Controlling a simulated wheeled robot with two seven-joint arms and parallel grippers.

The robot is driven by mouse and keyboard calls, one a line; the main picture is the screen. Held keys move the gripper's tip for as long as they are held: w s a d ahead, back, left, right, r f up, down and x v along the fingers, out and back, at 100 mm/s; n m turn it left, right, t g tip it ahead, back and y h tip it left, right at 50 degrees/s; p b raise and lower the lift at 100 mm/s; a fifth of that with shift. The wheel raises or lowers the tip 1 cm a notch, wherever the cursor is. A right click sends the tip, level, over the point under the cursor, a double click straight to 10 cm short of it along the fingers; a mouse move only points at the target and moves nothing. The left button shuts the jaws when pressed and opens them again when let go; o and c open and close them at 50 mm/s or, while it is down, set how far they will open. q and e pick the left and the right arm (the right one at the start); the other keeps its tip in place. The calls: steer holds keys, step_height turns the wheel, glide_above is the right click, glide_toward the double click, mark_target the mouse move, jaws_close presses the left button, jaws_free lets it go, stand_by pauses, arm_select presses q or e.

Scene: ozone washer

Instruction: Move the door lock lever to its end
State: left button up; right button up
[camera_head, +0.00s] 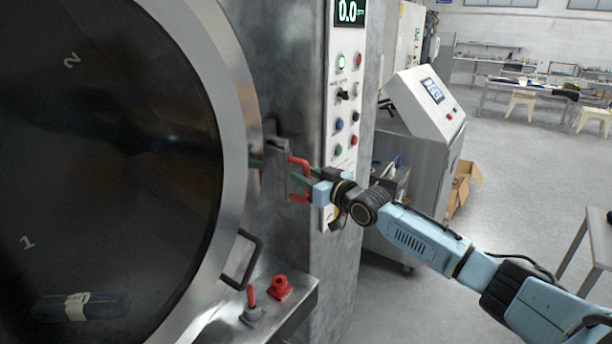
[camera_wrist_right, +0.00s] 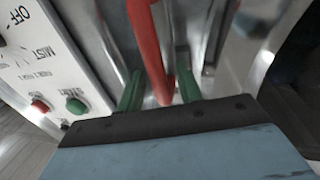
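The door lock lever shows as a red U-shaped handle (camera_head: 301,163) on a grey metal latch (camera_head: 277,160), at the right rim of the round door (camera_head: 236,110). My right gripper (camera_head: 309,179) is at this handle, coming in from the right. In the right wrist view the red handle (camera_wrist_right: 147,40) runs between the two green fingers (camera_wrist_right: 159,90). The fingers stand apart with a visible gap beside the handle, so they are around it without clearly gripping it. My left gripper is not in view.
A control panel (camera_head: 346,110) with buttons and a display is just right of the handle. Below, a metal ledge (camera_head: 300,300) carries a red knob (camera_head: 280,287) and a small red-tipped lever (camera_head: 251,296). A black door handle (camera_head: 243,262) sticks out below the latch.

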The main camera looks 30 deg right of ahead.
steer(key=shift+w, duration=0.2)
jaws_close()
